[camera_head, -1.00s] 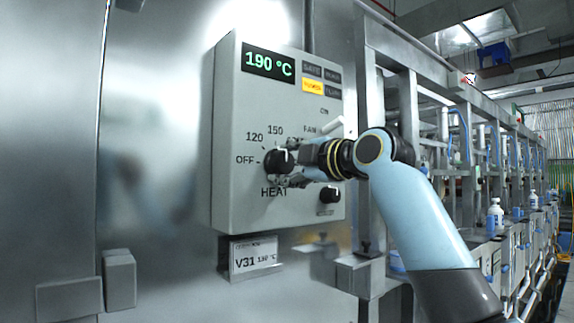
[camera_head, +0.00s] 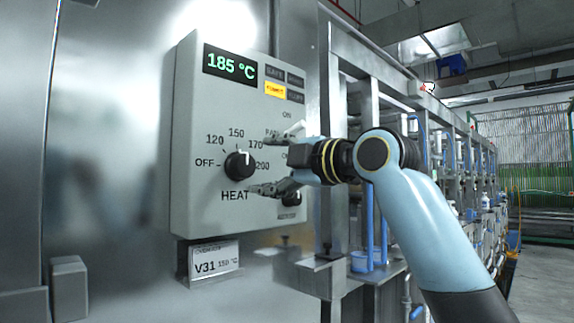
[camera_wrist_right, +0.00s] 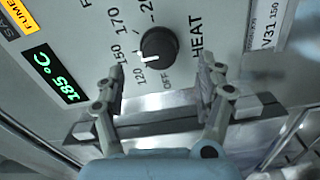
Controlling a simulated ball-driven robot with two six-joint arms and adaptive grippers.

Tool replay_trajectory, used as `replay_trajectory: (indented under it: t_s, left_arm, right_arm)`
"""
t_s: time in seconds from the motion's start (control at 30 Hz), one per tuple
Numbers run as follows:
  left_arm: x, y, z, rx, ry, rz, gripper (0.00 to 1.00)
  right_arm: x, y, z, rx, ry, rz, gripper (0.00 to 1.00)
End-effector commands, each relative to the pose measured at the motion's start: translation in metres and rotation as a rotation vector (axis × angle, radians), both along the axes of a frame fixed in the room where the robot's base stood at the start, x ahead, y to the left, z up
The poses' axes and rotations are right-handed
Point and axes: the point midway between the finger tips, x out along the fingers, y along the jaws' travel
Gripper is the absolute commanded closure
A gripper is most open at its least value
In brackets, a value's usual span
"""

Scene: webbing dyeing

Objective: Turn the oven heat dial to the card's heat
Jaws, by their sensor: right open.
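The black heat dial (camera_head: 239,165) is on the front of the grey control box (camera_head: 190,120). Its white mark points at about 150, clearest in the right wrist view (camera_wrist_right: 158,47). The card (camera_head: 214,260) below the box reads V31 and, in the right wrist view (camera_wrist_right: 275,32), 150. My right gripper (camera_head: 262,163) is open, its fingers apart above and below the dial's right side. In the right wrist view its fingertips (camera_wrist_right: 161,67) stand clear of the dial, with nothing between them. My left gripper is out of view.
The green display (camera_head: 229,66) reads 185 °C. A yellow lit tile (camera_head: 275,90) is beside it. A second black knob (camera_head: 291,198) is below right of the dial, partly behind my gripper. A pale lever (camera_head: 295,129) is above my gripper. Metal frames stand to the right.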

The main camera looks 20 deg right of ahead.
Motion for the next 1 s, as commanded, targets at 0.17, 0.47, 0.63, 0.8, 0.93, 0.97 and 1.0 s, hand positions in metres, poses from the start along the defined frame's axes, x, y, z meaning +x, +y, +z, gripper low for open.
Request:
replay_trajectory:
  t_s: [0.17, 0.47, 0.63, 0.8, 0.93, 0.97, 1.0]
  left_arm:
    - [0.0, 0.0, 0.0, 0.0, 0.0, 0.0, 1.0]
    - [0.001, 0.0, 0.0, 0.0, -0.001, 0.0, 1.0]
    - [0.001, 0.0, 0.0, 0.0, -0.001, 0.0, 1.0]
    - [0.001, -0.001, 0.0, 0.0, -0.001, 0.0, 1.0]
    - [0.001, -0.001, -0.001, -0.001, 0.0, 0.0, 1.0]
    - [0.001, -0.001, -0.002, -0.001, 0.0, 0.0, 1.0]
    - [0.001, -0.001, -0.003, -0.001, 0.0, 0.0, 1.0]
  right_arm:
    - [-0.033, -0.013, -0.001, -0.006, 0.001, -0.003, 0.28]
    - [-0.05, -0.018, 0.0, 0.0, 0.001, 0.001, 0.28]
    - [-0.05, -0.018, 0.0, 0.001, 0.0, 0.001, 0.28]
    - [-0.05, -0.018, 0.0, 0.001, 0.001, 0.001, 0.28]
    - [-0.05, -0.018, -0.006, 0.0, 0.011, 0.001, 0.28]
    - [-0.05, -0.018, -0.012, 0.002, 0.021, 0.002, 0.28]
    - [-0.051, -0.016, -0.025, 0.007, 0.042, 0.003, 0.28]
